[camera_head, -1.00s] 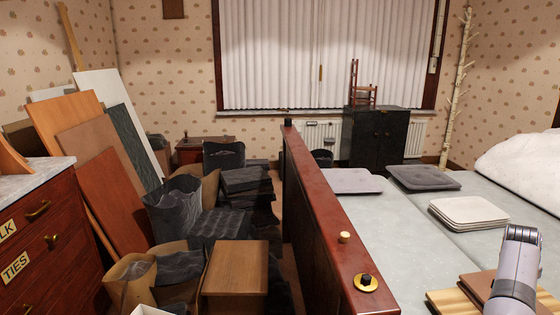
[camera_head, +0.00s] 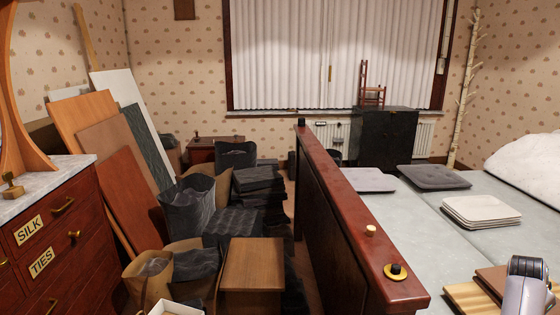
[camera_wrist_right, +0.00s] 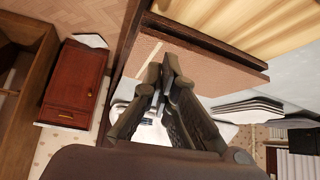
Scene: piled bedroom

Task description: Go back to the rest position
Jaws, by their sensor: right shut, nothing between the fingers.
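My right gripper (camera_wrist_right: 165,90) shows in the right wrist view, its dark fingers together and empty. A flat brown board (camera_wrist_right: 205,68) and a striped light wooden board (camera_wrist_right: 250,25) lie behind and above the fingers in that picture. I cannot tell how far they are from the fingers. In the head view only a grey part of my right arm shows at the lower right, in front of a brown board (camera_head: 492,279) and a striped wooden board (camera_head: 465,297) on the bed. My left gripper is not in view.
A dark red bed footboard (camera_head: 345,205) runs up the middle. A drawer chest (camera_head: 50,240) stands at the left. Leaning panels (camera_head: 105,150), bags (camera_head: 187,205) and a wooden box (camera_head: 252,270) crowd the floor beyond.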

